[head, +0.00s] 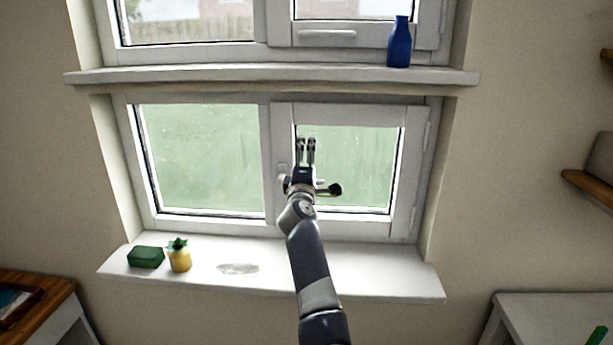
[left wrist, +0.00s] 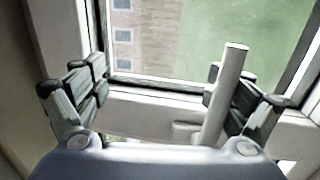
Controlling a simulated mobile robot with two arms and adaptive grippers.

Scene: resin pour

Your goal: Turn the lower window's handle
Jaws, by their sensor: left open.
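The lower window's right sash (head: 415,165) looks shut in its frame. Its white handle (head: 283,172) is on the sash's left upright, mostly hidden behind my left gripper (head: 306,145) in the head view. In the left wrist view the handle (left wrist: 228,90) is a pale bar slanting up between the fingers. It is close to the right-hand finger; I cannot tell whether they touch. My left gripper (left wrist: 160,92) is open, its fingers wide apart in front of the sash. My right gripper is not in view.
The sill (head: 350,275) below holds a green sponge-like block (head: 146,257), a yellow pineapple-shaped object (head: 179,257) and a pale smear (head: 238,268). A blue bottle (head: 399,45) stands on the ledge (head: 250,75) above. Shelves and furniture are at both sides.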

